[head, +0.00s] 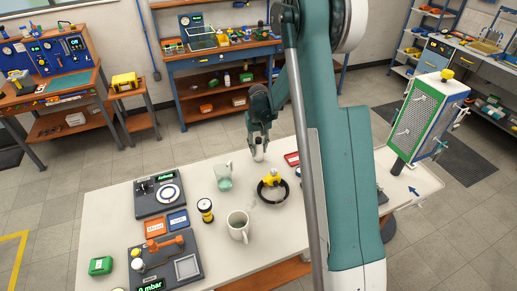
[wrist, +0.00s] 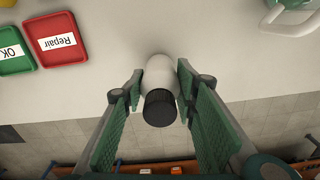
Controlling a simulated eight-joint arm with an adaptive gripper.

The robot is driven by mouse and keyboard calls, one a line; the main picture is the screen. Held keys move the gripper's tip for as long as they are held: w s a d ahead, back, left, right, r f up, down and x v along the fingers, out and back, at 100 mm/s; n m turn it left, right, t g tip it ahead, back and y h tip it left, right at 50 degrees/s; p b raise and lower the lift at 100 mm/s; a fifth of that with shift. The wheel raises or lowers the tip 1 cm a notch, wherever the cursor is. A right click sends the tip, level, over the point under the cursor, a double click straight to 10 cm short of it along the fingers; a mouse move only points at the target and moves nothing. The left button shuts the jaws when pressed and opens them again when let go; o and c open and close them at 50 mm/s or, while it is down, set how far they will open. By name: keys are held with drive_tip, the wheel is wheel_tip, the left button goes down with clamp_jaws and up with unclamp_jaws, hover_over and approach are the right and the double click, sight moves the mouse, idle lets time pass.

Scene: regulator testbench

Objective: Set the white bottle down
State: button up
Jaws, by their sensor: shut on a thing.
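The white bottle (wrist: 158,74) with a black ribbed cap (wrist: 160,108) is between the two green-padded fingers of my gripper (wrist: 159,84) in the wrist view. The fingers are shut on its sides. In the head view my gripper (head: 258,146) points down near the far edge of the pale table (head: 120,177), with a small part of the bottle (head: 259,155) showing below it. I cannot tell whether the bottle's base touches the table.
A red Repair tray (wrist: 62,40) and a green OK tray (wrist: 12,50) lie beside the bottle. A pale green mug (head: 223,182), a yellow part with a black ring (head: 272,181) and a white mug (head: 238,228) stand nearer. Bare table lies around the bottle.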

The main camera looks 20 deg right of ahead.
drive_tip(key=shift+f, duration=0.1)
drive_tip(key=o, duration=0.9)
drive_tip(key=shift+o, duration=0.2)
wheel_tip(320, 180, up, 12)
drive_tip(key=shift+r, duration=0.15)
idle(0.9)
